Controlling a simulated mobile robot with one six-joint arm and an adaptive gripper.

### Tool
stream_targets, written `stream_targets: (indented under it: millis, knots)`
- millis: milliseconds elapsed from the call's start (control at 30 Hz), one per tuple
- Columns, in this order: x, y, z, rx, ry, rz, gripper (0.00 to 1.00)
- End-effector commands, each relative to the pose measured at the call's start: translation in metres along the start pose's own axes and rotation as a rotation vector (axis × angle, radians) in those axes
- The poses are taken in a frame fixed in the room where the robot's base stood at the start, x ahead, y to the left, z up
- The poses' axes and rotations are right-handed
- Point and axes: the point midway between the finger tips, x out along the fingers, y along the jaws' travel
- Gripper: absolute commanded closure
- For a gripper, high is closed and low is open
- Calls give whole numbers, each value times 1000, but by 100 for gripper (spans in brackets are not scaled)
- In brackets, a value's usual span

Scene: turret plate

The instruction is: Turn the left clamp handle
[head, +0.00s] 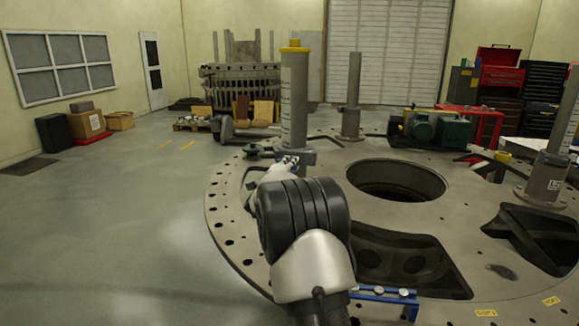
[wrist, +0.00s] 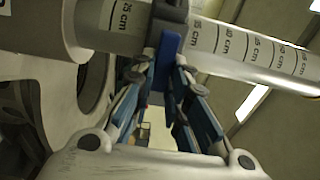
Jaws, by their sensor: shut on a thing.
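The left post (head: 294,100) is a grey column with a yellow cap, standing on the big round plate (head: 232,222). A dark clamp collar (wrist: 172,12) sits around the post, between printed centimetre marks in the wrist view. The blue clamp handle (wrist: 167,58) sticks out from the collar. My gripper (wrist: 162,78) has its fingers on both sides of the blue handle and is shut on it. In the head view my gripper (head: 286,163) is at the lower part of the post. My own arm hides much of it there, and the handle cannot be made out.
A second grey post (head: 353,90) stands farther back, and another post (head: 556,155) stands at the right. The plate has a large round hole (head: 396,181) and dark pocket openings. A green motor (head: 438,128) lies at the back. The floor (head: 110,230) at left is clear.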

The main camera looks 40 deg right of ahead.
Motion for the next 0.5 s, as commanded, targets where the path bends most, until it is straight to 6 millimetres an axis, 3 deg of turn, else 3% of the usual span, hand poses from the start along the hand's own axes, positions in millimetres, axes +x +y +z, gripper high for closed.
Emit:
stream_targets:
  millis: [267, 300, 500]
  knots:
    - [0, -1, 0, 4, 0, -1, 100]
    - [0, -1, 0, 4, 0, -1, 83]
    - [0, 0, 0, 2, 0, -1, 70]
